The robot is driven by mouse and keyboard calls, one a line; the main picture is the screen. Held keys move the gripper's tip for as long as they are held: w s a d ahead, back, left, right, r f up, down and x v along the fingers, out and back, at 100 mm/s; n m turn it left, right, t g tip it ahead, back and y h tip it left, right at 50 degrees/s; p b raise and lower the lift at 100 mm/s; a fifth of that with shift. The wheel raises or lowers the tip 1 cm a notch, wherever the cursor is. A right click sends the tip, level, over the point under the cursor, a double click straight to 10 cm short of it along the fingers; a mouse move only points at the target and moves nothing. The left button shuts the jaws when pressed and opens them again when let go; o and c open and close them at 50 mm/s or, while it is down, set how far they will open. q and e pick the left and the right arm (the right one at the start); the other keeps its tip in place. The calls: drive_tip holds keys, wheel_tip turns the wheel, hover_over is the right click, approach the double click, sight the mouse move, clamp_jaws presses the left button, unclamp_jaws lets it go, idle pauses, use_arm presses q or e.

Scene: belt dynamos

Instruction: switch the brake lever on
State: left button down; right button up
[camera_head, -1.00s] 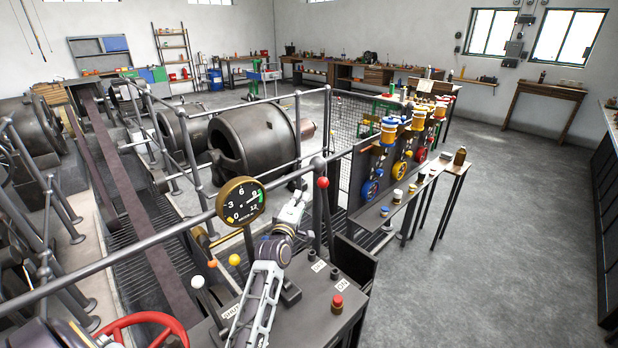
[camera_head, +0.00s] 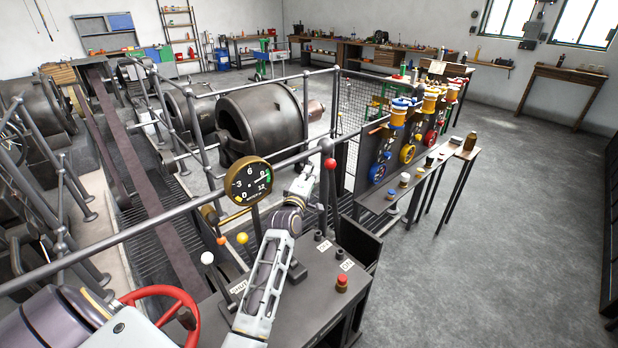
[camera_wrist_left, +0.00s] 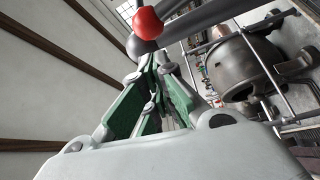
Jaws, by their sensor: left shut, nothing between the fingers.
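The brake lever appears to be the dark upright rod with a red ball knob (camera_head: 330,163) at the control desk. My left gripper (camera_head: 307,177) is just left of the rod, a little below the ball. In the left wrist view its green fingers (camera_wrist_left: 155,62) are shut and empty. The red ball (camera_wrist_left: 147,22) shows just past the fingertips there, with a dark collar under it. I cannot tell whether the fingers touch the lever. My right gripper is not in view.
A round gauge (camera_head: 248,180) and a grey rail (camera_head: 150,230) stand close to my left arm. White, orange and yellow ball-topped levers are left of it. The desk (camera_head: 315,310) has a red button (camera_head: 342,283) and small labels. A red handwheel (camera_head: 170,295) is at lower left.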

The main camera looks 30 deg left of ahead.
use_arm(q)
drive_tip(key=x, duration=0.5)
drive_tip(key=shift+w, duration=0.1)
drive_tip(key=shift+w+a+r, duration=0.1)
drive_tip(key=shift+w, duration=0.45)
drive_tip(key=shift+w+a, duration=0.1)
drive_tip(key=shift+w, duration=0.2)
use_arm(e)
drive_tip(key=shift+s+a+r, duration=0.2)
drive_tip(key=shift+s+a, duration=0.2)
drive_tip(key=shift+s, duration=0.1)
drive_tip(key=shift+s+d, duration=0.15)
